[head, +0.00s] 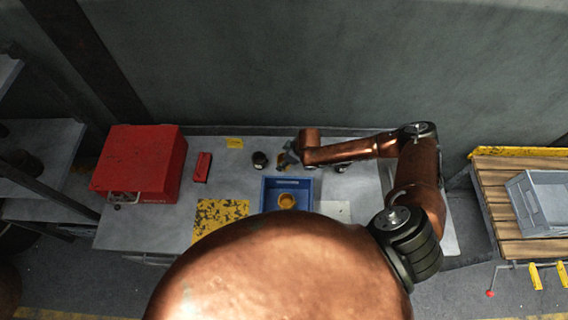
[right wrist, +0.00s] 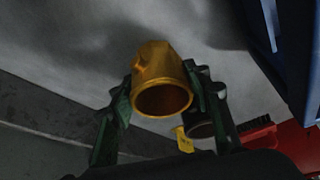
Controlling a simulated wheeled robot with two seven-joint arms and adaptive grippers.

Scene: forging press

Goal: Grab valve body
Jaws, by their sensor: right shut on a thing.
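A golden valve body (right wrist: 158,72), a short hollow cylinder with a side boss, is between the two fingers of my right gripper (right wrist: 163,98) in the right wrist view. The fingers touch it on both sides, and its open end faces the camera. In the head view my right gripper (head: 289,157) is over the bench, just behind the blue bin, and mostly hides the part. Whether the part touches the bench is hard to tell. My left gripper is not in view.
A blue bin (head: 267,192) holds another golden part (head: 286,200). A dark round part (head: 260,160) stands left of my right gripper. A red toolbox (head: 140,160), a small red item (head: 202,167) and a yellow worn mat (head: 218,215) are further left. A grey crate (head: 545,205) is at far right.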

